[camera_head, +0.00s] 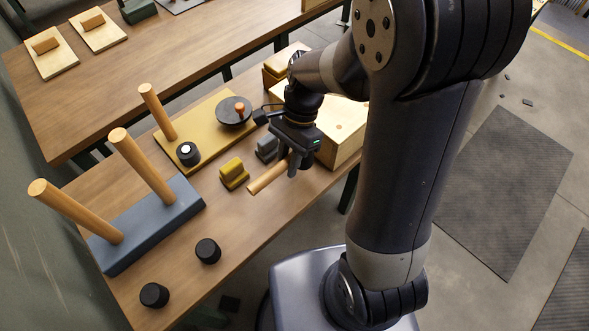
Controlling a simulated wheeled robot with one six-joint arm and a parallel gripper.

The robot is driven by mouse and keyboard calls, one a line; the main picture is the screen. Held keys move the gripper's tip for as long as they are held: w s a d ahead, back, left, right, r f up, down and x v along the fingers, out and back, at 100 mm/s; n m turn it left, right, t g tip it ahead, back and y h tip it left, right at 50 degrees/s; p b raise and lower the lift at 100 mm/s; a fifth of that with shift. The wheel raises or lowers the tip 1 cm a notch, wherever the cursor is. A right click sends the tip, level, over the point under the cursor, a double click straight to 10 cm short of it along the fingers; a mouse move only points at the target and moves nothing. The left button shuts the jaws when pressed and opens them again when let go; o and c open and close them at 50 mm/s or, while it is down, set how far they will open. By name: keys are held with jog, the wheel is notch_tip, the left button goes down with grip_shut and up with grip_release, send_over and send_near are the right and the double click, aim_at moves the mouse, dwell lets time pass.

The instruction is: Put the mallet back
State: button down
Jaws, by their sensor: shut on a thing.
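My gripper (294,172) is over the right part of the near wooden table and is shut on a light wooden rod, which looks like the mallet's handle (265,178). The rod's free end points down and left in the picture. The mallet's head does not show; my gripper and arm hide that side. I cannot tell whether the rod touches the table. No empty place for the mallet can be clearly made out.
A yellow block (234,174) and grey block (267,148) stand close left of my gripper. A blue base (150,228) bears two tall wooden pegs. A yellow board (205,118) has one peg. A wooden box (345,130) stands behind my arm. Black cylinders (208,251) stand in front.

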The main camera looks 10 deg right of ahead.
jog(key=shift+f, duration=3.6)
jog(key=shift+f+b, duration=0.2)
jog(key=shift+b, duration=0.1)
jog(key=c, duration=1.2)
grip_release()
jog(key=shift+c, duration=0.2)
jog(key=shift+r, duration=0.1)
jog(key=v, duration=1.2)
jog(key=shift+r, duration=0.15)
